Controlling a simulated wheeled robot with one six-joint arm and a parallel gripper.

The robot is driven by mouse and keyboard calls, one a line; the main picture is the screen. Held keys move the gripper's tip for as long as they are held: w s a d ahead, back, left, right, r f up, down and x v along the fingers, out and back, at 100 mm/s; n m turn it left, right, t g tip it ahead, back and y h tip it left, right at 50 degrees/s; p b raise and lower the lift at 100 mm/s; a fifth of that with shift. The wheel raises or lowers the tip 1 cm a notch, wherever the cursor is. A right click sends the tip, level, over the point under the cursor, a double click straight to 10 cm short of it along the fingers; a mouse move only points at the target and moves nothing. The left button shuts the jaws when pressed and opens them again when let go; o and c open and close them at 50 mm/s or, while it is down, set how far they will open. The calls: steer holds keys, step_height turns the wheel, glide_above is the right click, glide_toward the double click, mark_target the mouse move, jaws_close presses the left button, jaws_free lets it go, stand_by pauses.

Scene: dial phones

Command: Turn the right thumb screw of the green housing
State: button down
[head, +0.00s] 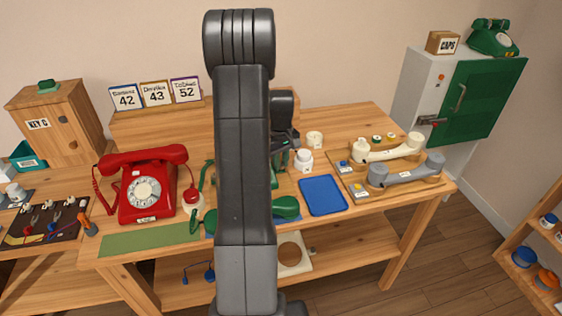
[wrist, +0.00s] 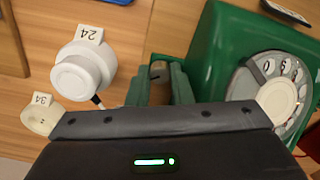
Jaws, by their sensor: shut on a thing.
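The green housing (wrist: 215,50) of a dial phone fills the upper right of the wrist view, with its grey dial (wrist: 270,90) beside my gripper. In the head view my arm hides most of the housing; a strip of green (head: 275,178) shows. My gripper (wrist: 160,82) is down at the housing's right side, which lies left in the wrist view. The green handset (head: 286,207) lies off the housing at the table's front.
Two white round pieces with tags, one larger (wrist: 80,70) and one smaller (wrist: 42,115), stand close beside my gripper. A blue tray (head: 322,195) lies to the right. A red phone (head: 140,190) stands at left, and a wooden board (head: 350,185) bears grey and cream handsets.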

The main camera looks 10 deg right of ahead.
mark_target(281, 164)
steer(key=n, duration=0.5)
steer(key=shift+n, duration=0.3)
steer(key=n, duration=0.5)
stand_by(0.4)
steer(key=c, duration=1.3)
jaws_free()
step_height(281, 164, up, 14)
steer(key=shift+f, duration=0.1)
